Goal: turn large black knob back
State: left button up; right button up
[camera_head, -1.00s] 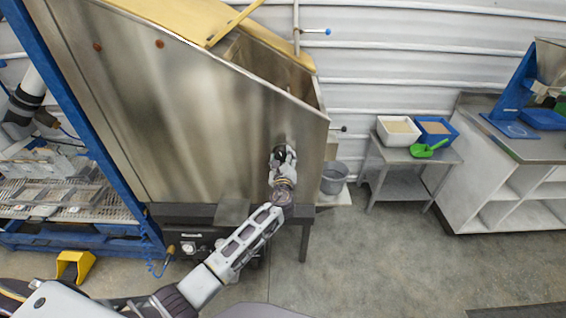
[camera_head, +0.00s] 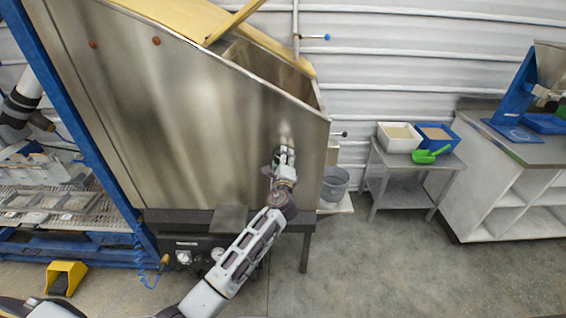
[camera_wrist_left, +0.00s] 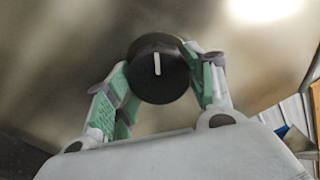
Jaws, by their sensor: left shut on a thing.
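In the head view the left gripper (camera_head: 284,157) is at the lower right of the hopper face and mostly covers the knob. My right gripper is in neither view.
A grey bucket (camera_head: 335,184) stands right of the hopper. A small table (camera_head: 405,185) holds a white bin (camera_head: 399,137), a blue bin (camera_head: 437,136) and a green scoop (camera_head: 430,154). A yellow pedal (camera_head: 66,277) is on the floor at left. Open floor lies front right.

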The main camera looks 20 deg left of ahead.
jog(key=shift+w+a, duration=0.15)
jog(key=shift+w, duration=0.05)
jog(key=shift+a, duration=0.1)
pick_arm(q)
jog(key=o, duration=0.8)
jog(key=shift+a, duration=0.1)
jog(key=shift+c, duration=0.2)
jog(key=shift+o, duration=1.2)
jog(key=v, duration=1.2)
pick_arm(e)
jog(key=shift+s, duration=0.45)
